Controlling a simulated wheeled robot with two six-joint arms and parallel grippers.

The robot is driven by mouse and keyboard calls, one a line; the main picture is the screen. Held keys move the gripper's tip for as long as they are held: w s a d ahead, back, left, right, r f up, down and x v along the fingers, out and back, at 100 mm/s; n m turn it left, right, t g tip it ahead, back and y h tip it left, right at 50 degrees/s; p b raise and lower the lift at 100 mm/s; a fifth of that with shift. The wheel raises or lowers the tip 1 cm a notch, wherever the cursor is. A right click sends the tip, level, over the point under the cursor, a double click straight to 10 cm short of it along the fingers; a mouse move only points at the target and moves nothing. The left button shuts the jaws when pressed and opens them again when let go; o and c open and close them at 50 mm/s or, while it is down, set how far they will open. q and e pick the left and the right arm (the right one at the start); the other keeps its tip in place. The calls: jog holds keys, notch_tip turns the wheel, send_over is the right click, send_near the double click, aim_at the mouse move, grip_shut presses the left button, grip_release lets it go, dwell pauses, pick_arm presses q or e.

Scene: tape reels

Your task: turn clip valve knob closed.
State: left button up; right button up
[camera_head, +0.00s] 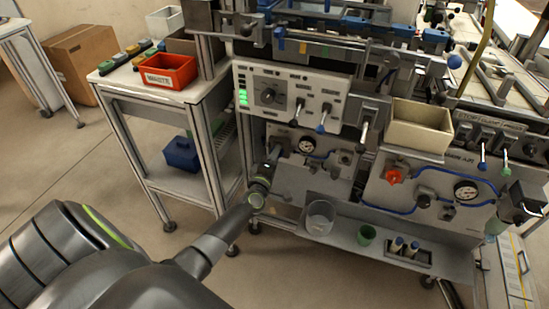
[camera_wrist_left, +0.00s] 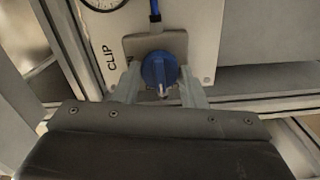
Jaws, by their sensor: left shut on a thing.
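The clip valve knob (camera_wrist_left: 159,70) is a round blue knob with a raised grip, in the left wrist view. It sits on a grey plate on a pale panel marked "CLIP" on its left. A blue tube runs up from it. My left gripper (camera_wrist_left: 159,82) has its two fingers around the knob, one on each side, and is shut on it. In the head view my left gripper (camera_head: 274,154) reaches the lower panel left of centre, and it hides the knob there. My right gripper is not in view.
A pressure gauge (camera_head: 306,146) is just right of my left gripper. A red knob (camera_head: 393,176) and a second gauge (camera_head: 465,190) are further right. A clear cup (camera_head: 320,217) and a green cup (camera_head: 366,235) stand on the shelf below. A red waste bin (camera_head: 169,71) sits on the left cart.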

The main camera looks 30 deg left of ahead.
pick_arm(q)
jog(key=shift+f, duration=0.1)
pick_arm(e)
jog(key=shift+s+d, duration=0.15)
pick_arm(q)
jog(key=o, duration=1)
jog(key=shift+v, duration=8.75)
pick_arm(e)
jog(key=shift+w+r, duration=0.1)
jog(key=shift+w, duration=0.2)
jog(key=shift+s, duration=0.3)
